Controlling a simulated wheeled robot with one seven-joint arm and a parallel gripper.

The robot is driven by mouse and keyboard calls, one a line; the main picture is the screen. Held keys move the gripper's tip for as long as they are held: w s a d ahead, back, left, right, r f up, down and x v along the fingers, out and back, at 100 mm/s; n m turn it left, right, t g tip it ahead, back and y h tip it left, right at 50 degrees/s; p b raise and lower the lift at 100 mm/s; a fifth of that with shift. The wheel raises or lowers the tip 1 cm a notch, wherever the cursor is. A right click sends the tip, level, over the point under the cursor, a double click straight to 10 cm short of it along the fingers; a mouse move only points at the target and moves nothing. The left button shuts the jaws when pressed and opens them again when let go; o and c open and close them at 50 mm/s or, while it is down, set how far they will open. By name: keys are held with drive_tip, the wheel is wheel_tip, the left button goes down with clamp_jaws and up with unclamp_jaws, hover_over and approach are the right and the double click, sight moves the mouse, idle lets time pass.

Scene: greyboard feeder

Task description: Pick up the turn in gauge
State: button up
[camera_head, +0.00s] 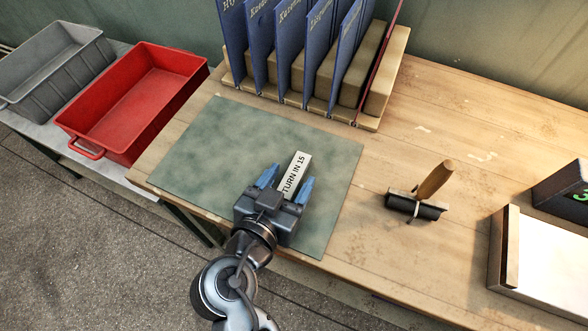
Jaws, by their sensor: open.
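The turn in gauge (299,168) is a small white strip with the black text "TURN IN 15". It lies over the green mat (205,150) on the wooden table, tilted up to the right in the picture. My gripper (288,183) comes from the front with two blue fingers. The fingers are apart, with the lower part of the gauge showing between them. I cannot tell whether either finger touches the gauge or how high they are above the mat.
A rack (372,121) of blue boards stands behind the mat. A roller with a wooden handle (435,180) lies to the right. A white-topped box (545,256) and a dark box (566,190) stand far right. Red (185,62) and grey (80,40) bins are at left.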

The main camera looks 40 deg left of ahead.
sight(289, 184)
drive_tip(key=shift+w, duration=0.1)
drive_tip(key=c, duration=1.1)
drive_tip(key=shift+c, duration=0.2)
drive_tip(key=shift+r, duration=0.55)
wheel_tip(289, 184, up, 3)
drive_tip(key=shift+f, duration=0.2)
drive_tip(key=w+d+r, duration=0.5)
drive_tip(key=d+r, duration=0.2)
drive_tip(key=d, duration=0.3)
drive_tip(key=shift+w+d, duration=0.15)
drive_tip(key=shift+w, duration=0.05)
